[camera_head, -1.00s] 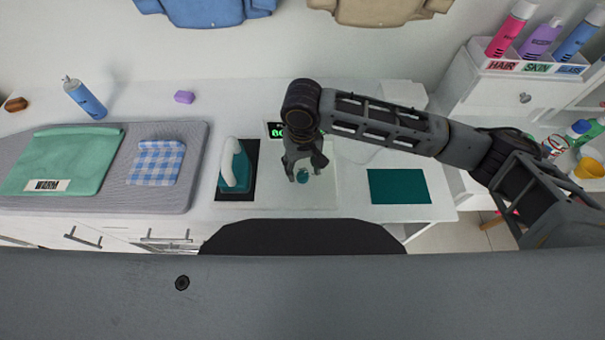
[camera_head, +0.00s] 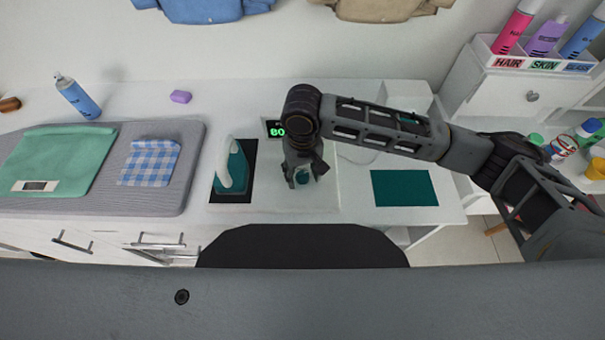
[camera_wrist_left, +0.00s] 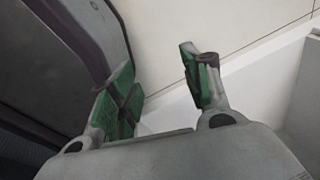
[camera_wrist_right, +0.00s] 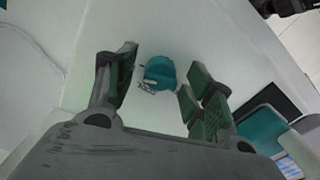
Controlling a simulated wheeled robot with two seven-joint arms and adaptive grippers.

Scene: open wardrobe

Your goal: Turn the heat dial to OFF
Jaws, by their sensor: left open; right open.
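The heat dial (camera_head: 303,177) is a small teal knob on a white panel (camera_head: 325,200), partly covered by my right gripper in the head view. In the right wrist view the dial (camera_wrist_right: 160,72) shows between and just beyond the fingertips. My right gripper (camera_wrist_right: 163,64) is open, with one finger on each side of the dial; I cannot tell whether either touches it. A display (camera_head: 276,129) with green digits is partly hidden behind my right arm. My left gripper (camera_wrist_left: 157,62) is open and empty in the left wrist view, beside pale surfaces. It is outside the head view.
A teal iron (camera_head: 230,172) stands on a dark pad left of the panel. A teal mat (camera_head: 403,188) lies to the right.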

